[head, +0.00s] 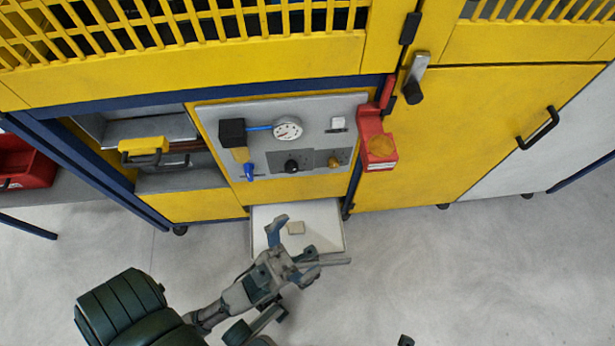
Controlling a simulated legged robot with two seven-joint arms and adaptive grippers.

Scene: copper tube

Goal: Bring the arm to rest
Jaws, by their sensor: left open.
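My left arm comes in from the bottom left, and its gripper (312,241) is open with its two fingers spread. The gripper is in front of a white tray (328,215) low under the panel, and partly covers it in the picture. No object shows between the fingers. No copper tube can be made out.
A yellow machine (430,170) spans the back, with a grey panel (262,170) holding a gauge (288,129) and knobs. A red holder (376,140) juts out at the panel's right. A red bin (22,162) stands at far left. The grey floor (480,270) at right is clear.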

